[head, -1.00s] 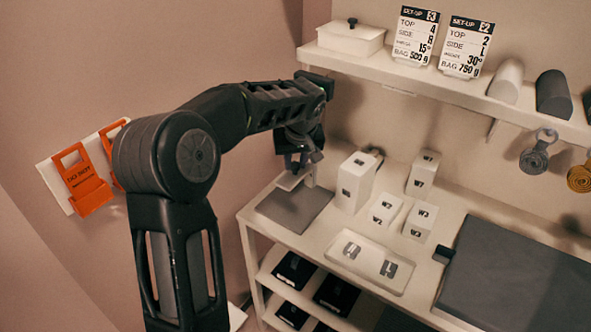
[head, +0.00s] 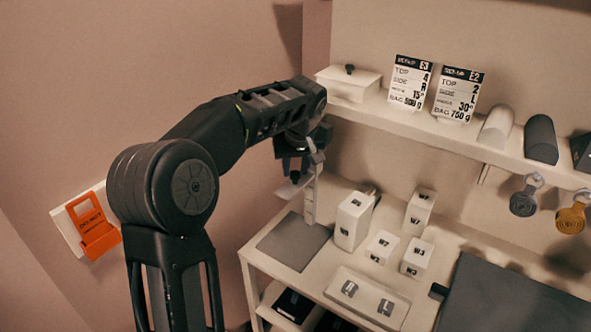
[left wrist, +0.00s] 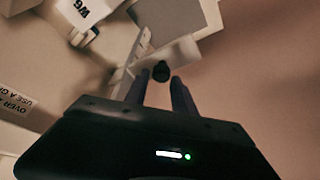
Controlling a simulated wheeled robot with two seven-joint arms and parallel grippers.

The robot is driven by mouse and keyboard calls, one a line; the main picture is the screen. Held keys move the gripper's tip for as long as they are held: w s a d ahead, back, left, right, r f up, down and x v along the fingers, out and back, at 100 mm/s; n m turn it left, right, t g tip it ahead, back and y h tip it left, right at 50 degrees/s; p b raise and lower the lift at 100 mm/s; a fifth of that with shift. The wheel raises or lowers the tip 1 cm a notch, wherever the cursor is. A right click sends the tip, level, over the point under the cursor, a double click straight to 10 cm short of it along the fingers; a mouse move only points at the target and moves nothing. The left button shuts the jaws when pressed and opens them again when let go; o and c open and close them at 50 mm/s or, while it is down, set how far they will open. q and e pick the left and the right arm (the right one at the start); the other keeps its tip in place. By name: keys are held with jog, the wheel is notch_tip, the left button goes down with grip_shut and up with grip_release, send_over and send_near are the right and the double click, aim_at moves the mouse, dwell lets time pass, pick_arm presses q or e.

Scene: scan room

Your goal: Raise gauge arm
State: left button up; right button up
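The gauge stands at the back of the grey pad (head: 292,242), with a pale upright post (head: 310,205). Its white gauge arm (head: 290,188) reaches out from the post, clear above the pad. My left gripper (head: 296,168) is at the gauge arm, beside the post, and appears shut on its dark knob. In the left wrist view the dark knob (left wrist: 160,71) sits between the tips of my left gripper (left wrist: 159,84), with the white gauge arm around it. The finger contact is hard to see. My right gripper is not in view.
White boxes, among them a tall one (head: 353,220), stand close to the right of the gauge. A shallow tray (head: 345,306) lies in front. A shelf (head: 400,117) with a lidded box (head: 348,83) overhangs behind.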

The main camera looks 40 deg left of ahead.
pick_arm(q)
jog(key=o, duration=0.3)
jog(key=shift+f, duration=0.15)
jog(key=shift+s, duration=0.1)
jog(key=v, duration=0.8)
jog(key=shift+b, duration=0.45)
jog(key=shift+f, duration=0.1)
